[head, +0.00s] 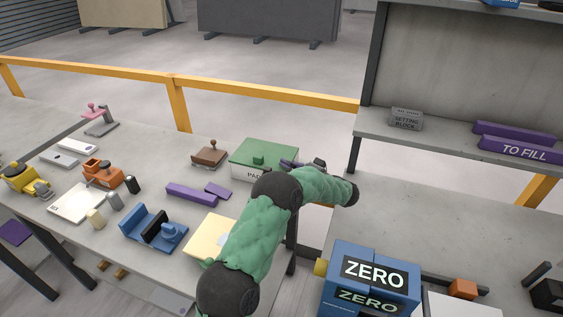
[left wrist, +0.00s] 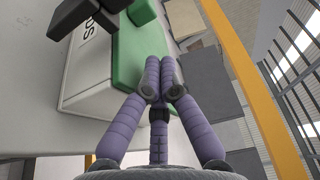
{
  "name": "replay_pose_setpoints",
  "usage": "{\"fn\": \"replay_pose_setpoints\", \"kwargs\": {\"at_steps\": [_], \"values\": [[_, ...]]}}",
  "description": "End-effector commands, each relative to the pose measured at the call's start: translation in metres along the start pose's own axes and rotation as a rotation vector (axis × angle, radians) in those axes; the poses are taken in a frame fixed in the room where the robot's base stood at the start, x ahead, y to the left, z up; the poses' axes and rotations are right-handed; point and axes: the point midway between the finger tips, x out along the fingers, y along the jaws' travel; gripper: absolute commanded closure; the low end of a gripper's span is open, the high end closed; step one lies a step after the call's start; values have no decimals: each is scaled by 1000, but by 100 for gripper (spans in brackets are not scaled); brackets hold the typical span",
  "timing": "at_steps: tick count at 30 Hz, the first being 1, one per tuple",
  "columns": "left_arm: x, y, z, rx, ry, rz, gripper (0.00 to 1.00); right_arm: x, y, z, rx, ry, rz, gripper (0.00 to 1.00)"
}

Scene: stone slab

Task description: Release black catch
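A blue fixture (head: 140,231) with an upright black part (head: 155,227) stands on the left bench; this may be the black catch. My left arm reaches over the front of that bench. My left gripper (head: 303,163) is by the right end of a green-lidded white box (head: 263,151), mostly hidden by the arm. In the left wrist view its purple fingertips (left wrist: 162,66) are together over the edge of the green lid (left wrist: 130,62), with nothing visible between them. My right gripper is not in view.
Purple blocks (head: 191,194), a brown stamp (head: 209,156) and an orange holder (head: 101,174) lie on the left bench. A blue ZERO box (head: 345,252) stands on the right bench. A shelf (head: 440,140) holds a grey setting block (head: 406,119). A gap separates the benches.

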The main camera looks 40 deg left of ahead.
Motion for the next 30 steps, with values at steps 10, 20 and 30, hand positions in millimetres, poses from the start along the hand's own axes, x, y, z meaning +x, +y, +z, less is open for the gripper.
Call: {"fn": "replay_pose_setpoints", "kwargs": {"at_steps": [10,20,30], "values": [[-59,-6,-1,-6,2,-2,100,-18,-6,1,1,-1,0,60],[-78,-4,0,-6,-1,-2,100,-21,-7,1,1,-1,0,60],[-77,-4,0,-6,-1,-2,100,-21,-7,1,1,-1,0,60]]}}
